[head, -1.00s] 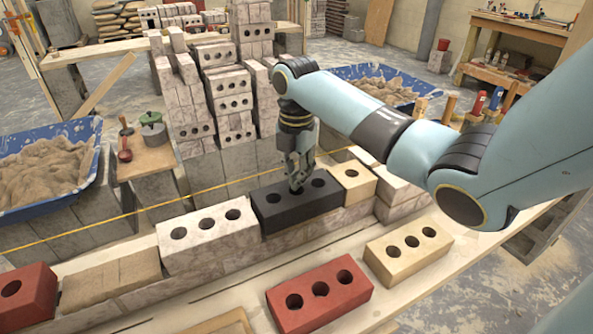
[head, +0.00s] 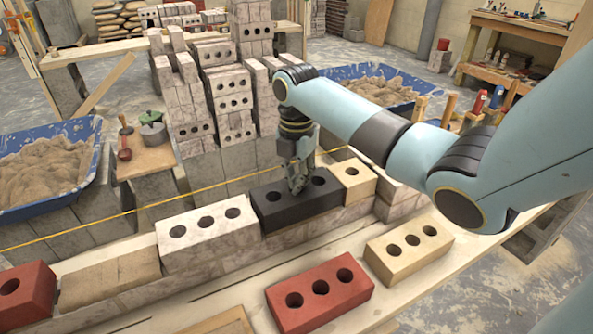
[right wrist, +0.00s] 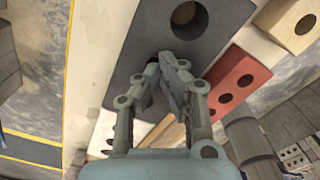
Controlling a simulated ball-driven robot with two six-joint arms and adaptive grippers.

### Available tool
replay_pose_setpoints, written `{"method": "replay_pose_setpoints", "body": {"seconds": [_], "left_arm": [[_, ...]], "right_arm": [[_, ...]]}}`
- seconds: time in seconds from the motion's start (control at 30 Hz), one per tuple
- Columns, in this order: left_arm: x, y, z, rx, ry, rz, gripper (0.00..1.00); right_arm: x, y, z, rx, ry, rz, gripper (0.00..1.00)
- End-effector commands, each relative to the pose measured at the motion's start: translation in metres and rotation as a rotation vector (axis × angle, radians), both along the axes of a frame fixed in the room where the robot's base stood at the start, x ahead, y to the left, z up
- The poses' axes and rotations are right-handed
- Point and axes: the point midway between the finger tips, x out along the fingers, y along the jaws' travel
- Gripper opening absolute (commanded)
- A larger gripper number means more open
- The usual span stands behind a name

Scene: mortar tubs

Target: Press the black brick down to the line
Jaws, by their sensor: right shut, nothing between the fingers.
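The black brick (head: 285,212) lies in the front course of the wall, between a white brick (head: 208,234) and a small yellow brick (head: 347,189). My right gripper (head: 298,188) is shut and empty, pointing down with its fingertips at the brick's top around the middle hole, which they partly hide. In the right wrist view the shut fingertips (right wrist: 165,62) overlap the dark brick face (right wrist: 215,22); whether they press on it I cannot tell. The yellow line (head: 100,222) runs along the wall behind the front bricks. My left gripper is not in view.
A red brick (head: 318,296), a cream brick (head: 408,246) and another red brick (head: 24,296) lie near the front. Mortar tubs stand at left (head: 97,150) and behind my arm (head: 415,80). Stacked bricks (head: 230,100) rise behind the line.

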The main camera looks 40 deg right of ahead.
Motion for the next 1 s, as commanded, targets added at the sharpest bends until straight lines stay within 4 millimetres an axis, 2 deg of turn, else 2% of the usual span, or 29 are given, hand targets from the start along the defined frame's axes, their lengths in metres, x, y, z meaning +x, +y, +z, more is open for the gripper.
{"method": "replay_pose_setpoints", "body": {"seconds": [1.0], "left_arm": [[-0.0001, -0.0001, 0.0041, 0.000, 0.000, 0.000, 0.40]], "right_arm": [[-0.0019, 0.0008, -0.0057, 0.002, 0.006, 0.000, 0.00]]}}
